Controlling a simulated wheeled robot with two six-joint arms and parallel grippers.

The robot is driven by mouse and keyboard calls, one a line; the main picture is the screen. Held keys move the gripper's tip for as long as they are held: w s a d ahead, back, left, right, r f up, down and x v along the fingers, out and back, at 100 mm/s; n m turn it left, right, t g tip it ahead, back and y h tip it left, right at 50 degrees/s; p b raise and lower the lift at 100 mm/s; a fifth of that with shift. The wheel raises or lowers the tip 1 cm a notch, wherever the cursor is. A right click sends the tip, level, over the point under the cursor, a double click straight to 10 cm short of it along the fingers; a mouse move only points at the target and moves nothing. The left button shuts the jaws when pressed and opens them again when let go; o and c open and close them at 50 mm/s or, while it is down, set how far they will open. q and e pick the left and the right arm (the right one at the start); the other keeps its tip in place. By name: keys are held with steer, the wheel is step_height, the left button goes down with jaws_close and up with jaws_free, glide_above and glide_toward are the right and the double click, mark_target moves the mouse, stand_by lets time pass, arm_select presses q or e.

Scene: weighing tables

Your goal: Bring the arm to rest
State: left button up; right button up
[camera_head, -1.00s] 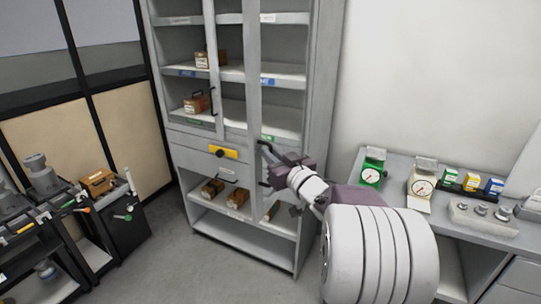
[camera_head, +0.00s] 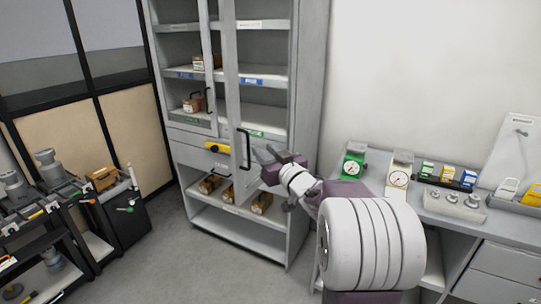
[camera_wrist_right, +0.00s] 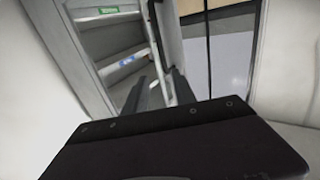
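My right gripper (camera_head: 267,163) is in front of the tall grey cabinet, just right of the black handle (camera_head: 246,150) on the cabinet door (camera_head: 230,90). In the right wrist view its two dark fingers (camera_wrist_right: 157,92) stand apart with nothing held between them. The door stands swung outward, with the right-hand shelves visible beside it. My left gripper is not in view.
The cabinet (camera_head: 310,100) holds several brown boxes. At left stands a dark cart (camera_head: 125,215). The floor between is clear.

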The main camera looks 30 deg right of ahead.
steer(key=shift+w+f, duration=0.2)
steer(key=shift+w, duration=0.1)
steer(key=shift+s, duration=0.1)
steer(key=shift+a, duration=0.1)
